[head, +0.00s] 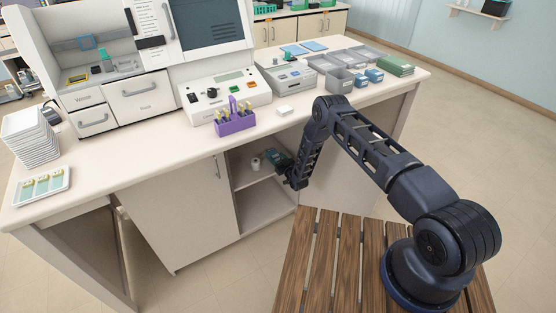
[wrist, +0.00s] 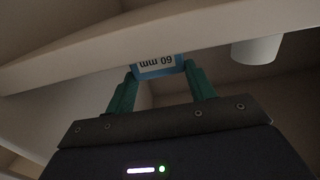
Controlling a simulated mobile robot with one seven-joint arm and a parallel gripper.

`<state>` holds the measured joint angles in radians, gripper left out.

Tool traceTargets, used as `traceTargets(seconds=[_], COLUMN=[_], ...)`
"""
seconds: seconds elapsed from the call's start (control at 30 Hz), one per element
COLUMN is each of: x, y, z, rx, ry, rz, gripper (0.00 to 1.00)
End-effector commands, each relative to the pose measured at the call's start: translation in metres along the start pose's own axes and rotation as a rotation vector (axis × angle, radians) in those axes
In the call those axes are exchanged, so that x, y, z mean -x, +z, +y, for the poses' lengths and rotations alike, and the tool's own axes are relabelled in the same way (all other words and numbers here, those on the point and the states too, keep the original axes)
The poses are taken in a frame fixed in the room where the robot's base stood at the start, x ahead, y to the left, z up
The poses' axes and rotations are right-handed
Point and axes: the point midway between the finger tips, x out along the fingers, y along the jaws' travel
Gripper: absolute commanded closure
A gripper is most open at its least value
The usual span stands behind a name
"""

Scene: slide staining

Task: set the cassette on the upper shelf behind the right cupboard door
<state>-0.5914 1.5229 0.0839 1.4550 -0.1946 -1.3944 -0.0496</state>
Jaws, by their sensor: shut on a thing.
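The cassette, a blue block labelled "60 mm" (wrist: 157,67), is between my green fingertips in the wrist view, its label upside down. My gripper (head: 277,158) is shut on it and reaches into the open right part of the cupboard at upper-shelf level. The upper shelf (head: 247,180) shows in the wrist view as a pale board (wrist: 100,52) at the cassette. I cannot tell whether the cassette touches it. In the head view the cassette is too small to make out clearly.
A white cylinder (head: 256,163) stands on the upper shelf left of my gripper; it also shows in the wrist view (wrist: 256,50). The left cupboard door (head: 180,215) is shut. The lower compartment (head: 262,207) looks empty. A purple rack (head: 235,124) stands on the counter above.

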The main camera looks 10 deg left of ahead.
Motion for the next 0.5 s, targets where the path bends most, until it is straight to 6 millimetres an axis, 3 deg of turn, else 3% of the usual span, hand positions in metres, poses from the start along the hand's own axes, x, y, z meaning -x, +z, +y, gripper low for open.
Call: traceTargets(seconds=[0.07,0.1,0.2,0.5], x=[-0.0001,0.0001,0.0001,0.0001], y=[0.0017,0.0022,0.0019,0.001], z=[0.0,0.0,-0.0001,-0.0001], rx=[0.0,0.0,0.0,0.0], ry=[0.0,0.0,0.0,0.0], rz=[0.0,0.0,0.0,0.0], gripper=[0.74,0.42,0.24,0.24])
